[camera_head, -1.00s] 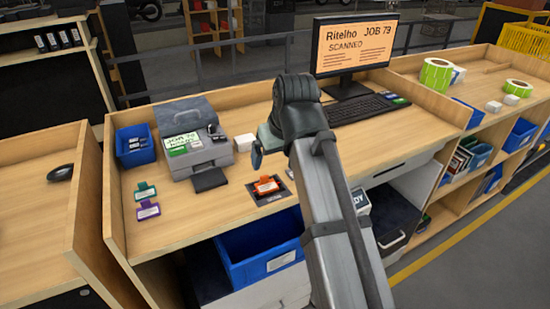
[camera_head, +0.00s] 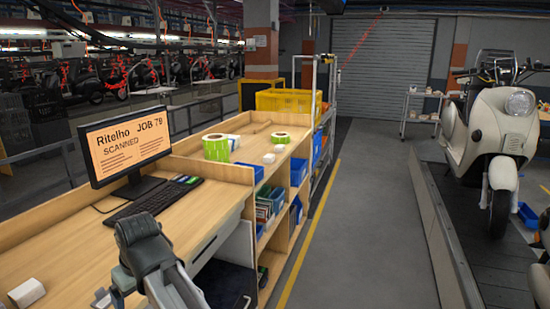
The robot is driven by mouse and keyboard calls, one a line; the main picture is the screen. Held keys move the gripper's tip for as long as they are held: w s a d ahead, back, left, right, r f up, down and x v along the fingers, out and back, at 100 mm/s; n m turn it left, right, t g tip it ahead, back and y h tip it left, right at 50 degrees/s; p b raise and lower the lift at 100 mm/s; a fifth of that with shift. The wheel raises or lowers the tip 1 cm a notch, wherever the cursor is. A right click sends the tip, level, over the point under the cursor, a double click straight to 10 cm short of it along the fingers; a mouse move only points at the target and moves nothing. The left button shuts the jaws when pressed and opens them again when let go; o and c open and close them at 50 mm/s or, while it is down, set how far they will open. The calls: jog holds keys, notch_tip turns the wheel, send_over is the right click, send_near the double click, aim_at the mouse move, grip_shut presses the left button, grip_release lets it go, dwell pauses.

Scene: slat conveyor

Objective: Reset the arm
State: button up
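My arm shows at the lower left, reaching up from the bottom edge over the wooden workbench (camera_head: 62,262). The arm's end is in front of the keyboard (camera_head: 153,203) and the monitor (camera_head: 123,147), which reads "Ritelho JOB 79 SCANNED".
Green label rolls (camera_head: 216,147) stand on the bench farther back. Shelves with blue bins (camera_head: 298,171) face the aisle. The grey floor (camera_head: 362,215) is clear past a yellow line. A cream scooter (camera_head: 493,140) stands on a raised track at the right.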

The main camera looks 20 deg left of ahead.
jog(key=w+d+f+m+h, duration=0.1)
jog(key=w+d+f+m, duration=0.2)
jog(key=w+d+f, duration=0.8)
jog(key=w+d+f+m+h, duration=0.1)
jog(key=w+d+f+m, duration=0.3)
jog(key=w+d+f, duration=0.65)
jog(key=w+d+f+m+h, duration=0.1)
jog(key=d+f+m, duration=0.4)
jog(key=d, duration=1.2)
jog(key=w+d+f+m+h, duration=0.1)
jog(key=d+f, duration=0.8)
jog(key=d, duration=0.9)
jog(key=s+d+f+m, duration=0.2)
jog(key=s+d+f, duration=0.15)
jog(key=d, duration=0.45)
jog(key=s+f+g, duration=0.3)
jog(key=s+f, duration=0.7)
jog(key=s, duration=0.4)
jog(key=s+f+g, duration=0.4)
jog(key=s+f, duration=0.7)
jog(key=s, duration=0.4)
jog(key=shift+s+a+g, duration=0.2)
jog(key=shift+g, duration=0.1)
jog(key=shift+r, duration=0.1)
jog(key=shift+c, duration=0.3)
